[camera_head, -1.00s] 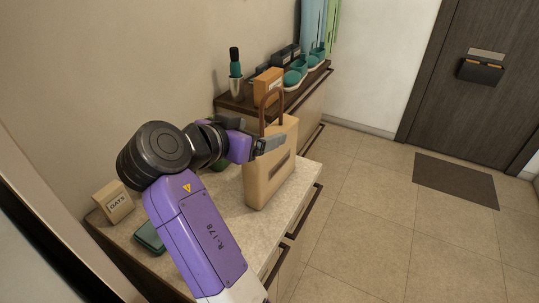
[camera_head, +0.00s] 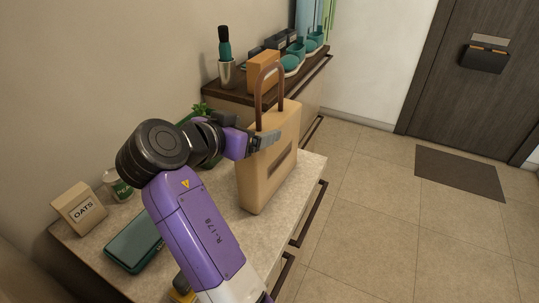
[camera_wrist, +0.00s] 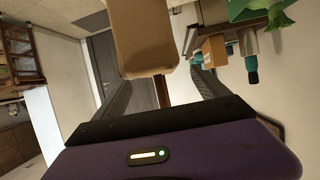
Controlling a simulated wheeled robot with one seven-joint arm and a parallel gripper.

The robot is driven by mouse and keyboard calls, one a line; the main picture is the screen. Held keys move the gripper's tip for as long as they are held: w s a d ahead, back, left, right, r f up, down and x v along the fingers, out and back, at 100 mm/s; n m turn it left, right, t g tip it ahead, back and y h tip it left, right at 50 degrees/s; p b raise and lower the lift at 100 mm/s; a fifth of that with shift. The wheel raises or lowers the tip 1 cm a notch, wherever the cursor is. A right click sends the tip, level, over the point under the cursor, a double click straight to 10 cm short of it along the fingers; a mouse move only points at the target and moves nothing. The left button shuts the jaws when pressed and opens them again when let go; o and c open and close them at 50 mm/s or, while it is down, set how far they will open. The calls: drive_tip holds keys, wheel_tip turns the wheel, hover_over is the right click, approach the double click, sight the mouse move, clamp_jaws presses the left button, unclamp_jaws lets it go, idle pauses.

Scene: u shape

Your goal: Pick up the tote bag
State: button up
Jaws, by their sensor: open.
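The tote bag (camera_head: 270,180) is tan with a tall brown loop handle (camera_head: 257,95). It stands upright on the pale counter top, close to its far end. My gripper (camera_head: 263,141) is open and empty at the bag's upper part, just below the handle in the head view. In the wrist view the bag body (camera_wrist: 145,40) fills the top middle. A piece of the brown handle (camera_wrist: 162,91) shows between my two open fingers (camera_wrist: 160,88). I cannot tell how deep the handle sits between them. My arm hides part of the counter.
The floor at right is clear.

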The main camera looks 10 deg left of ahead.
sight(264, 125)
drive_tip(key=p+x, duration=0.1)
drive_tip(key=x, duration=0.5)
drive_tip(key=shift+w+d+p, duration=0.2)
drive_tip(key=shift+p, duration=0.2)
drive_tip(key=shift+f, duration=0.1)
drive_tip(key=shift+c, duration=0.5)
clamp_jaws()
